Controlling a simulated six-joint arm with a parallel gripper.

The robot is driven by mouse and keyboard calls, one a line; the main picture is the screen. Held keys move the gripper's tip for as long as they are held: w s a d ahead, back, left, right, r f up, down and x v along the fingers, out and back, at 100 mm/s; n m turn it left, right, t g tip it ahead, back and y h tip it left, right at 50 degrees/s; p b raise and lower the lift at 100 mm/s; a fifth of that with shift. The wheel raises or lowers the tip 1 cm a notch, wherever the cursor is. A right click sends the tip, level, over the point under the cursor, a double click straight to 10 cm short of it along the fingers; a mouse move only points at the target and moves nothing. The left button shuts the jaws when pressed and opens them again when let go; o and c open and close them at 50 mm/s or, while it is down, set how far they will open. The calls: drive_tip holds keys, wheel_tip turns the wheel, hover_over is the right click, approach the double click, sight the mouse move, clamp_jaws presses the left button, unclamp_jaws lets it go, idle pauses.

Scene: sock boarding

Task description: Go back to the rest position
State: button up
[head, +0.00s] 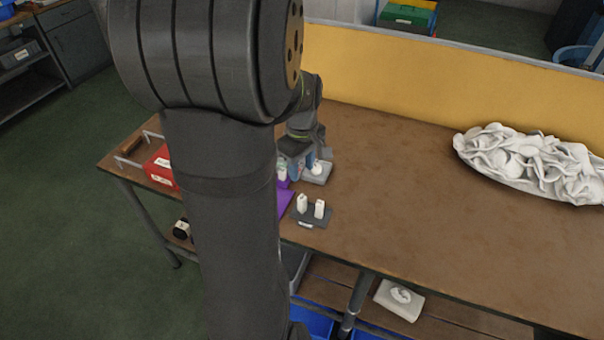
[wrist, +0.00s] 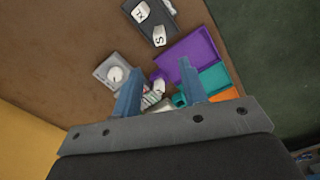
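My gripper (wrist: 160,68) shows in the wrist view with its two blue fingers apart and nothing held at their tips. In the head view my gripper (head: 297,164) hangs over the left part of the brown table (head: 390,180), partly hidden by my own arm. Below the fingers in the wrist view are a grey block with a round white knob (wrist: 115,74), a purple tray (wrist: 188,58) and a teal section (wrist: 215,78). Small pale items (wrist: 152,97) show between the fingers, partly hidden.
A dark stand with two white lettered blocks (head: 311,208) sits near the front edge. A heap of white socks (head: 535,160) lies at the right. A red box (head: 160,166) is at the left end. A yellow panel (head: 420,80) closes the back. The table's middle is clear.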

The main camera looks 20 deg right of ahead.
sight(302, 197)
idle(0.3)
wheel_tip(302, 197, down, 12)
drive_tip(key=shift+f, duration=0.1)
drive_tip(key=shift+r, duration=1.65)
drive_tip(key=shift+f, duration=0.1)
